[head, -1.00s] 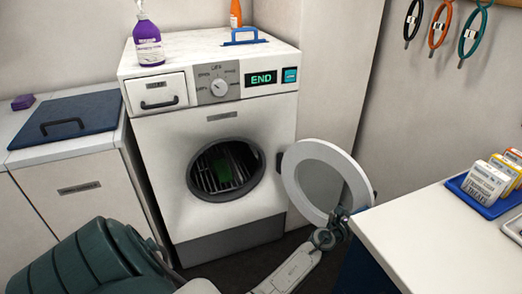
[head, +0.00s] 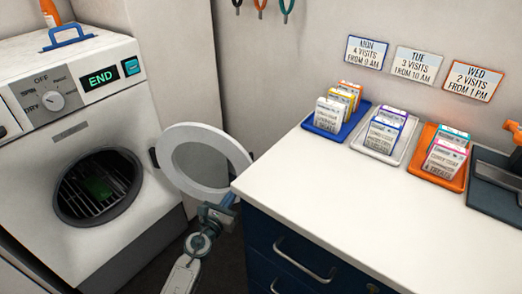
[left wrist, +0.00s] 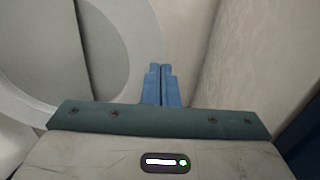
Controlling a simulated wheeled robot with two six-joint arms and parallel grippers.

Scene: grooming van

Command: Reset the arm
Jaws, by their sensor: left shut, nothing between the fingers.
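My left gripper (head: 229,199) is beside the lower right of the open round washer door (head: 237,150), close to the counter's left corner. Its blue fingers (left wrist: 161,85) are shut together with nothing between them. In the left wrist view the pale door ring (left wrist: 135,70) is to the left of the fingers. I cannot tell whether they touch the door. My right gripper is not in view.
The white machine (head: 150,215) shows END, with a green item (head: 98,187) inside its drum. Visit signs hang behind.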

